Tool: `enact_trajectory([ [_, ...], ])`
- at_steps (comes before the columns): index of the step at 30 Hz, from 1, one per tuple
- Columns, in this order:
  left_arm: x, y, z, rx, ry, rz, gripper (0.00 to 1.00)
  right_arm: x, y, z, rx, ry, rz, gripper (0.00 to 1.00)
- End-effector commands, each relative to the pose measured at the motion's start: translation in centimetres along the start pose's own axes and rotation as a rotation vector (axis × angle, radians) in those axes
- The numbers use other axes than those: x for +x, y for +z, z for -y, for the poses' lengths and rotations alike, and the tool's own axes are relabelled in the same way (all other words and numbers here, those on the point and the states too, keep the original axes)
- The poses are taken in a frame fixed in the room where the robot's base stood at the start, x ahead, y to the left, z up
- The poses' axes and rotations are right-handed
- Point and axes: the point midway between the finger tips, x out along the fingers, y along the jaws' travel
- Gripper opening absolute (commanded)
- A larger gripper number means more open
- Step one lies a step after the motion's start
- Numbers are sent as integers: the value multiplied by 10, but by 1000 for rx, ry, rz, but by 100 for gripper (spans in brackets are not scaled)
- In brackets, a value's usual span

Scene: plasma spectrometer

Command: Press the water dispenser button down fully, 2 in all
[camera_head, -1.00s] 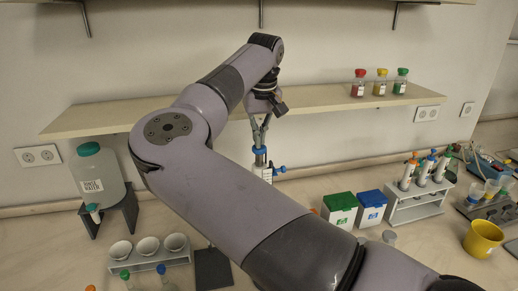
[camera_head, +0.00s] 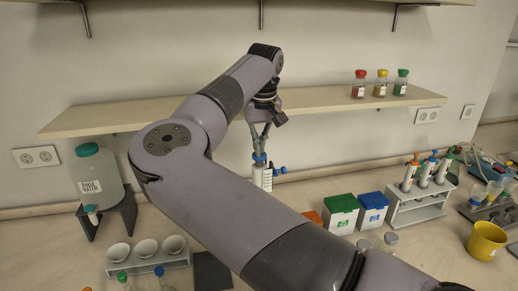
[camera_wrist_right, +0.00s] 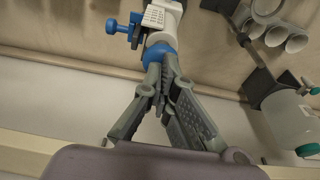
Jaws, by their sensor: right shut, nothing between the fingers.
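A dispenser with a blue top (camera_head: 260,158), a white body (camera_head: 262,180) and a blue side valve stands at the back of the bench, under the shelf. I take its blue top as the button. In the right wrist view the blue top (camera_wrist_right: 159,52) sits close against the white body with printed scale (camera_wrist_right: 158,18). My right gripper (camera_head: 260,151) is shut and empty, pointing down with its tips at the blue top. In the right wrist view its fingertips (camera_wrist_right: 158,80) appear to touch the top. The dispenser's lower part is hidden behind my right arm. My left gripper is not in view.
A rinse-water jug (camera_head: 97,175) stands at the left, near white cups on a rack (camera_head: 148,262). Green and blue boxes (camera_head: 342,215), a pipette rack (camera_head: 417,205) and a yellow pot (camera_head: 485,240) stand at the right. A shelf (camera_head: 180,112) runs behind my arm.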

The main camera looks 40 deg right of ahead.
Motion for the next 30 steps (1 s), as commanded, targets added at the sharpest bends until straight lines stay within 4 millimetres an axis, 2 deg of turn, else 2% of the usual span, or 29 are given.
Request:
enact_trajectory([
  [6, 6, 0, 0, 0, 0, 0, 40, 9, 2, 0, 0, 0, 4, 0],
  [20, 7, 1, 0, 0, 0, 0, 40, 10, 3, 0, 1, 0, 4, 0],
  [30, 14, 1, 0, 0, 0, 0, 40, 20, 5, 0, 1, 0, 4, 0],
])
